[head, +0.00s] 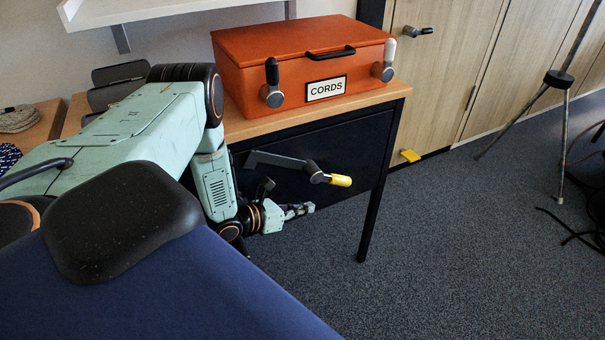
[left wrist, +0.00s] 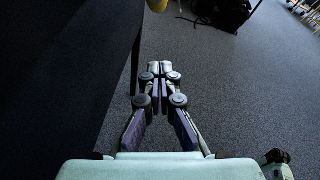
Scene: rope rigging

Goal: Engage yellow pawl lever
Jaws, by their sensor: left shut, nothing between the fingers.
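The yellow-tipped lever (head: 339,180) sticks out from the dark front panel under the wooden top, at the end of a grey crank arm (head: 278,160). In the left wrist view a yellow piece (left wrist: 157,5) shows at the top edge, probably the same lever tip. My left gripper (head: 308,208) is below and slightly left of the yellow tip, apart from it. In the left wrist view its fingers (left wrist: 160,68) are together with nothing between them. My right gripper is in neither view.
An orange box labelled CORDS (head: 290,62) with two latches stands on the wooden-topped table (head: 235,128). A table leg (head: 371,222) stands right of the lever. A tripod (head: 559,80) and dark cables are at the right. The carpet (head: 450,240) between is clear.

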